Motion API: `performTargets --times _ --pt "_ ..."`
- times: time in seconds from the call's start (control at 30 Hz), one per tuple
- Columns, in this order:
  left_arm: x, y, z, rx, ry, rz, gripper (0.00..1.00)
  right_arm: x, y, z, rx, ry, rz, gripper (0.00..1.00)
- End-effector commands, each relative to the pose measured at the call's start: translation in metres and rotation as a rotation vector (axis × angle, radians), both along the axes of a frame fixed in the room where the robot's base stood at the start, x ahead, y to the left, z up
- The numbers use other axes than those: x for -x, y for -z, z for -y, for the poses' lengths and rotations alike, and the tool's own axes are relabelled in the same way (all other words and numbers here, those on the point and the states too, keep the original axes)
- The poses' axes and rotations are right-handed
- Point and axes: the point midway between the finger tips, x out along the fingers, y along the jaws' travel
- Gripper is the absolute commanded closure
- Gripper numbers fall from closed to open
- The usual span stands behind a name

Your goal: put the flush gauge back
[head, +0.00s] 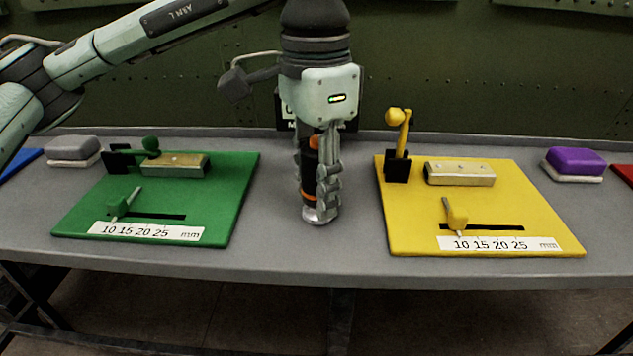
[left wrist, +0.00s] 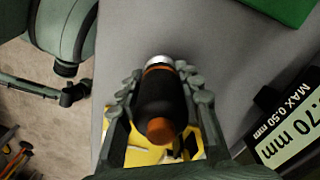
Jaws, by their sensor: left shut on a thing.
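The flush gauge (head: 309,180), a black cylinder with orange bands and a silver foot, is upright between the green and yellow boards. My left gripper (head: 318,190) is shut on it, fingers pointing down. The silver foot is at or just above the grey bench top; I cannot tell whether it touches. In the left wrist view the gauge (left wrist: 160,102) shows between the fingers, its orange cap toward the camera. My right gripper is in neither view.
A green board (head: 230,190) lies left and a yellow board (head: 400,225) right, each with a slider, lever and metal block. A sign (left wrist: 285,120) stands behind the gripper. A grey block (head: 73,148) and a purple block (head: 575,161) sit at the sides. The bench front edge is near.

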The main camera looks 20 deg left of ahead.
Motion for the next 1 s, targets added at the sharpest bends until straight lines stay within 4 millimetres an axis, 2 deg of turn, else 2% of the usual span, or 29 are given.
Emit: performTargets --times 0.13,0.3,0.33,0.47,0.83,0.93,1.0 --pt "0.000 0.001 0.000 0.001 0.000 0.001 0.95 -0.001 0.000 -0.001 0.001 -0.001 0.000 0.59" --pt "0.000 0.003 0.000 0.001 0.000 0.001 0.95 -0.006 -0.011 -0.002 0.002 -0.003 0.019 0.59" --pt "0.000 0.003 0.000 -0.001 0.000 -0.001 0.62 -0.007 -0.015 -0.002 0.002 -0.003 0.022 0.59" --pt "0.000 0.003 0.000 -0.001 0.000 -0.001 0.46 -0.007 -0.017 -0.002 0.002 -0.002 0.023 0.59" --pt "0.000 0.000 0.000 0.000 0.000 0.000 0.45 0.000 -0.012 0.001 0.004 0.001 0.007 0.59" --pt "-0.001 -0.007 0.000 0.001 0.000 0.002 0.45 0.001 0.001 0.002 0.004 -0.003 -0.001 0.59" --pt "-0.001 -0.020 0.001 0.001 0.000 0.004 0.45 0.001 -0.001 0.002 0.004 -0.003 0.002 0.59"
